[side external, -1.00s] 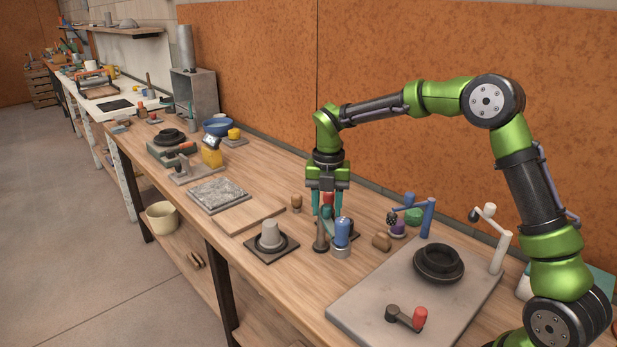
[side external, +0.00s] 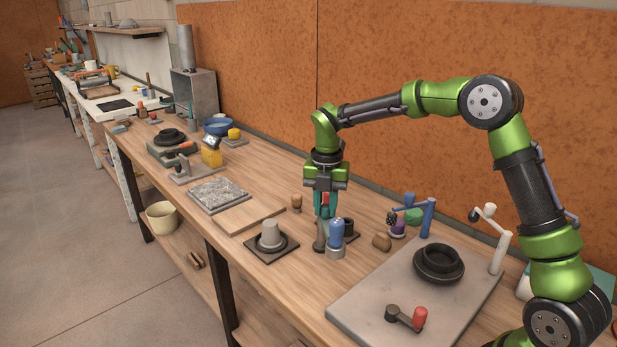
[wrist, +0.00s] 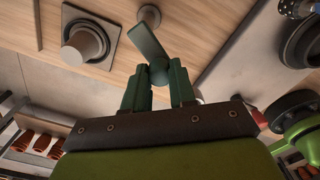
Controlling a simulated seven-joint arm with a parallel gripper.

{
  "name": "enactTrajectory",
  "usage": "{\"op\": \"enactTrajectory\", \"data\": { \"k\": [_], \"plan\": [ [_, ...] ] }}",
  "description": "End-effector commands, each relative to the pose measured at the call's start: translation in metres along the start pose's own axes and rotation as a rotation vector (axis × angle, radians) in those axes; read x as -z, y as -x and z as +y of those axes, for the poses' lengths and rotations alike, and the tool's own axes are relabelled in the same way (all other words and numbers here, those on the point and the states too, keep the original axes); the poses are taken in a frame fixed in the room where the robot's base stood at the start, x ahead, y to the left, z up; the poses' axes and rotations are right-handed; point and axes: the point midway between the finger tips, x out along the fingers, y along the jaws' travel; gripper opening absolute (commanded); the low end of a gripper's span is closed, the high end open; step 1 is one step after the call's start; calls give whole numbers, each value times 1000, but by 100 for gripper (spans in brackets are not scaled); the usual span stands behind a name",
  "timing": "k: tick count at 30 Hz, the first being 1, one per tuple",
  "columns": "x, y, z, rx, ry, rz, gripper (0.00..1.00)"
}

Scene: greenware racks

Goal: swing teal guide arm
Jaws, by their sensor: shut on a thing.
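The teal guide arm (wrist: 149,42) shows in the wrist view as a flat bar. One end meets a round post (wrist: 149,15) on the wooden bench, and the other ends in a rounded knob between my fingertips. My gripper (wrist: 158,88) is shut on that knob end. In the side view my gripper (side external: 325,212) points down at the bench, close beside a blue-topped cylinder (side external: 337,232). The guide arm is mostly hidden there by the fingers and nearby parts.
A grey cone on a dark square base (side external: 286,251) stands to the left. A grey slab (side external: 370,305) with a black ring (side external: 438,262) lies to the right. A small brown block (side external: 381,242) and a blue crank (side external: 428,215) stand nearby. A wooden board (side external: 240,218) lies farther left.

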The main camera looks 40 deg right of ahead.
Motion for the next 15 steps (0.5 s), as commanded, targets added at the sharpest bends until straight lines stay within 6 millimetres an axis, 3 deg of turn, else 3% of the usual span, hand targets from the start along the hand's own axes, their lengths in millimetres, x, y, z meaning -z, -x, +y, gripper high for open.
{"op": "enactTrajectory", "data": {
  "k": [15],
  "plan": [
    [3,1,9,0,-255,1,0]
  ]
}}
